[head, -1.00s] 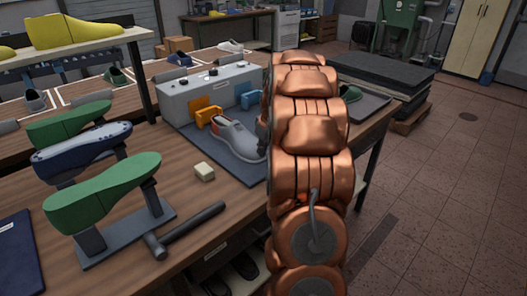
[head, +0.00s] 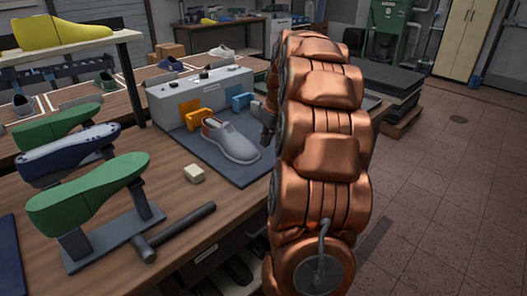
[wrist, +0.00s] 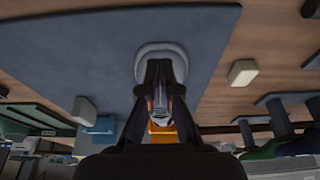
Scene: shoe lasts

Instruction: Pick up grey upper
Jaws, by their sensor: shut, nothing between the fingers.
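The grey upper (head: 233,141), shaped like a low shoe with a reddish-orange heel area, lies on a dark blue-grey mat (head: 247,173) in front of a grey machine. Its toe points toward my arm. In the wrist view the pale toe of the grey upper (wrist: 160,49) shows just beyond the fingertips. My gripper (wrist: 160,62) is shut and empty, lined up with the upper; whether the tips touch it cannot be told. In the head view my gripper (head: 267,132) is a dark shape just right of the toe, mostly hidden by my arm.
A cream block (head: 194,173) and a dark hammer (head: 175,232) lie left of the mat. Green and blue lasts stand on racks at left.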

